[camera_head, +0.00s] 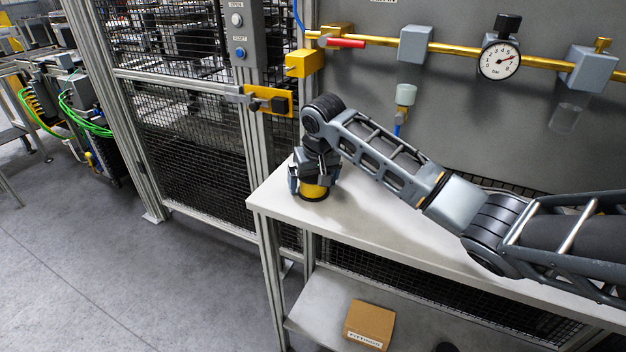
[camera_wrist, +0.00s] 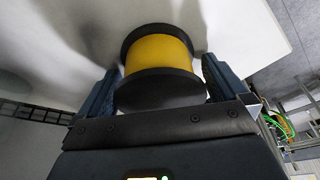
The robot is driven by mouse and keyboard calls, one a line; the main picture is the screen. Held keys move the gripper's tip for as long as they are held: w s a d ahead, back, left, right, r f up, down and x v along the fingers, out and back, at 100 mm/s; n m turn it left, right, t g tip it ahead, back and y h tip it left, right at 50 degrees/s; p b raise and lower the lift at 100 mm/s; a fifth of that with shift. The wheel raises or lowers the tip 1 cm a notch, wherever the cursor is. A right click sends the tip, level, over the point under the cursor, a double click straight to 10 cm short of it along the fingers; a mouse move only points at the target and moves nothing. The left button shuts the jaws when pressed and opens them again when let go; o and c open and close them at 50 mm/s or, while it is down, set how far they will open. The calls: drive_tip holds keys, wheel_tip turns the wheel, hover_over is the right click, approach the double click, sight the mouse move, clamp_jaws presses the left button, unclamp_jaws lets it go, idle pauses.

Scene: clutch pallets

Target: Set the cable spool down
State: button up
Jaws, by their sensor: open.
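The cable spool (camera_head: 314,191), yellow with black flanges, stands upright on the white bench top (camera_head: 262,196) near its left end. It also shows in the wrist view (camera_wrist: 157,55), between the two fingers. My gripper (camera_head: 313,185) points down over the spool, one finger on each side of it. The jaws are open around the spool, and a narrow gap shows beside it in the wrist view (camera_wrist: 160,85). The spool's lower flange appears to rest on the bench top. My gripper partly hides the spool's upper part in the head view.
A cardboard box (camera_head: 369,324) lies on the lower shelf (camera_head: 322,292). A brass pipe with a gauge (camera_head: 500,60) runs along the wall behind the bench. A mesh fence (camera_head: 190,120) with a yellow latch (camera_head: 268,101) stands at the left. The bench top beside the spool is clear.

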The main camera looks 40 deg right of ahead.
drive_tip(key=shift+r, duration=0.1)
drive_tip(key=b+v, duration=0.1)
drive_tip(key=v, duration=1.1)
